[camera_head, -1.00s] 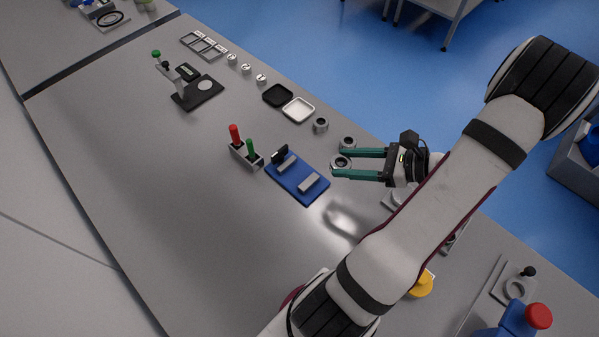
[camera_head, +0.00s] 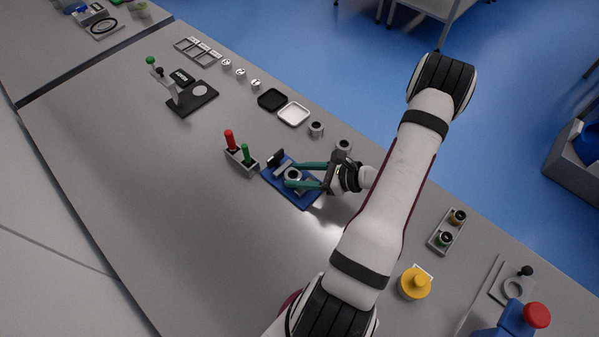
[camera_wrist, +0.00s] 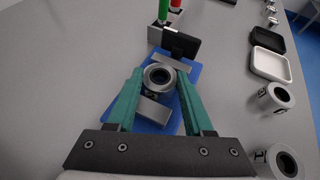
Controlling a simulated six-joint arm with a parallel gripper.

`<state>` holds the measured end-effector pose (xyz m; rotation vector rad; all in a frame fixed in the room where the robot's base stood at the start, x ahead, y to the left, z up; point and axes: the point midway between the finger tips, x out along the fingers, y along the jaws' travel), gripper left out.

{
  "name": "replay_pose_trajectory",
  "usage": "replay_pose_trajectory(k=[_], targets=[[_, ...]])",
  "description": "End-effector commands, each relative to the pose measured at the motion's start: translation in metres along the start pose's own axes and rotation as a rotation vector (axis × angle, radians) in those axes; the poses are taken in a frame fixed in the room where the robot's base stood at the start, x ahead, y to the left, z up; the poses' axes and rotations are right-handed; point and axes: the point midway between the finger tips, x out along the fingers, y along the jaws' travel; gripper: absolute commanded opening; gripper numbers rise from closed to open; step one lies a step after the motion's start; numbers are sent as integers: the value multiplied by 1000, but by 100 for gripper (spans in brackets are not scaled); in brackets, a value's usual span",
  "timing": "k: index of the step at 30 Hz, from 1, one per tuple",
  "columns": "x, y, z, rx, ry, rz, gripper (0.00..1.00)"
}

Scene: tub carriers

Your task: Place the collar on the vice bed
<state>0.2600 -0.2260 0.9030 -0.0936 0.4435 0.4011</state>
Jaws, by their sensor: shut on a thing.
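The collar (camera_wrist: 159,77), a short grey metal ring with a dark bore, is held between the green fingertips of my gripper (camera_head: 296,178). In the head view the collar (camera_head: 293,174) is over the blue vice bed (camera_head: 302,200). The wrist view shows it between the two grey jaw blocks of the vice bed (camera_wrist: 193,73), bore facing up. I cannot tell whether its underside touches the bed. A black part (camera_wrist: 180,43) stands at the bed's far end. My gripper also shows in the wrist view (camera_wrist: 160,80), one finger on each side of the collar.
A holder with a red and a green handle (camera_head: 241,158) stands just left of the bed. Two more collars (camera_head: 316,129) (camera_head: 343,146) stand near the bench edge. A black tray and a white tray (camera_head: 293,113) lie behind.

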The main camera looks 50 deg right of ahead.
Motion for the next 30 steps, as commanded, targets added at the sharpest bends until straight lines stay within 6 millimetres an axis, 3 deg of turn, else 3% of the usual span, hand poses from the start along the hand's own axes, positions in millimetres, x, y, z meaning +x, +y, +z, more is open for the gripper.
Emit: replay_pose_trajectory(k=[1, 5, 15, 17, 24, 30], targets=[[0, 0, 0, 0, 0, 0, 57], [0, 0, 0, 0, 0, 0, 80], [-4, -1, 4, -2, 0, -2, 82], [-15, -2, 3, 0, 0, -5, 82], [-84, -2, 2, -1, 1, -7, 82], [-117, 0, 2, -1, 0, -2, 82]])
